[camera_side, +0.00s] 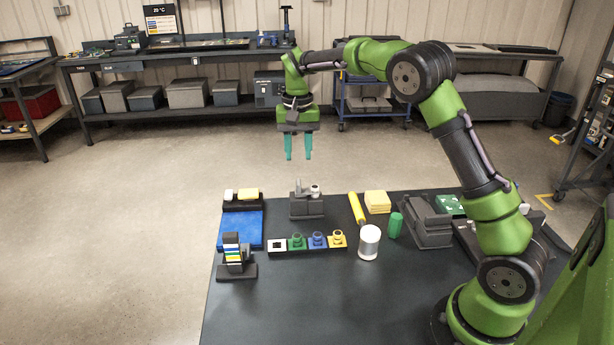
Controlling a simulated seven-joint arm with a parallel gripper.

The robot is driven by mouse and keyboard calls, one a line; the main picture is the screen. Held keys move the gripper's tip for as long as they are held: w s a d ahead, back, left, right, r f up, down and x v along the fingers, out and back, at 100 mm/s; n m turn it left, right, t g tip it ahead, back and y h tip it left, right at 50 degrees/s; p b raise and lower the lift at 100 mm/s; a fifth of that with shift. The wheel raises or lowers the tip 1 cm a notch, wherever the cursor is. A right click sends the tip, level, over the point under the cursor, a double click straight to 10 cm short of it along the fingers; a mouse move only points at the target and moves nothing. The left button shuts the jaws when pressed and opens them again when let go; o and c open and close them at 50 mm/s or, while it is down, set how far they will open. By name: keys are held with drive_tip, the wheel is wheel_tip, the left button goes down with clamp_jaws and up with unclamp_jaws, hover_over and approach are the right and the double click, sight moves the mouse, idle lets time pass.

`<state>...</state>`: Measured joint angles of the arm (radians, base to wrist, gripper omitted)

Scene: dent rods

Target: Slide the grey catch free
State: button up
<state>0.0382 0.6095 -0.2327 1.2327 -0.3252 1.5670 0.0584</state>
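A grey block-like fixture (306,205) stands near the far edge of the dark table. Lighter grey parts sit on top of it, and one of them may be the grey catch (300,187); it is too small to tell its exact shape. My gripper (298,147) hangs pointing down, well above and a little behind the fixture in the picture. Its two teal fingers are apart with nothing between them. It touches nothing.
On the table (300,300) are a blue mat (240,232), a rack of coloured stripes (232,252), a strip of coloured sockets (306,243), a yellow rod (356,208), yellow blocks (377,202), a white cylinder (369,243), a green cylinder (395,225) and a dark stepped block (427,222). The front is clear.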

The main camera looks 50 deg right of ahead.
sight(298, 182)
wheel_tip(298, 182, down, 9)
drive_tip(key=shift+r, duration=0.1)
idle(0.3)
clamp_jaws()
idle(1.3)
